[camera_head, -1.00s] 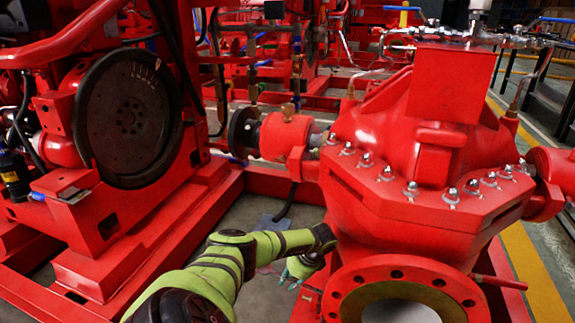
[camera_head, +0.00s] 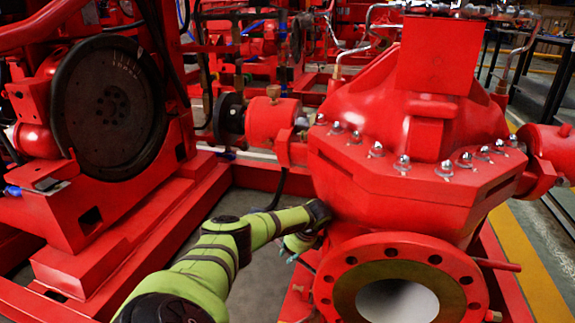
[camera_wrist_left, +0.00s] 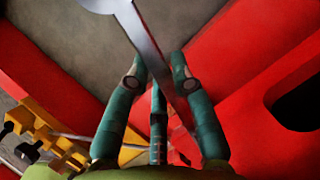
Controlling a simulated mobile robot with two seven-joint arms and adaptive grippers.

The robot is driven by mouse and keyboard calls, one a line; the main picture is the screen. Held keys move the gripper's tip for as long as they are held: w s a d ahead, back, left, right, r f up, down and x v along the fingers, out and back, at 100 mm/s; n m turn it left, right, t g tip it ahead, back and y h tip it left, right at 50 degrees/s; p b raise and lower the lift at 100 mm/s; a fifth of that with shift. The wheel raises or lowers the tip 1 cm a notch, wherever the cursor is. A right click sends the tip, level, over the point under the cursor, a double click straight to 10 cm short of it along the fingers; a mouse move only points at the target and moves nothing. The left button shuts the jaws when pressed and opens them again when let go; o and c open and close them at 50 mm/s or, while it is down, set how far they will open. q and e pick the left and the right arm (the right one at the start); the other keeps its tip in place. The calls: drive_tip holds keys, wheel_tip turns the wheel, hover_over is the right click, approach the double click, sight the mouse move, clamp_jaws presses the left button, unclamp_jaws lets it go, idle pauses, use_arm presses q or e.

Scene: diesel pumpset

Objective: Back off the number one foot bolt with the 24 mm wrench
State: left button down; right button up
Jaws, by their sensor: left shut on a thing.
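My left gripper (camera_head: 292,256) is low beside the red pump casing, left of its big round flange (camera_head: 345,272). In the left wrist view its teal fingers (camera_wrist_left: 157,74) are closed around a flat silver wrench (camera_wrist_left: 143,32). The wrench runs from between the fingers up to the top edge, where its wider end is cut off. In the head view the wrench cannot be made out. I cannot identify the number one foot bolt in either view; a small bright spot (camera_head: 297,288) on the base below the gripper is too small to tell. My right gripper is out of view.
The pump casing (camera_head: 395,185) with its row of top nuts rises close to the right of my left arm. A red frame rail (camera_head: 262,178) runs behind, and the engine with a dark flywheel (camera_head: 108,108) stands left. Grey floor (camera_head: 265,272) shows between them.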

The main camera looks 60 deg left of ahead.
use_arm(q)
drive_tip(key=shift+f, duration=0.1)
idle(0.3)
drive_tip(key=shift+f+b, duration=0.55)
drive_tip(key=shift+f, duration=0.1)
drive_tip(key=shift+r, duration=0.1)
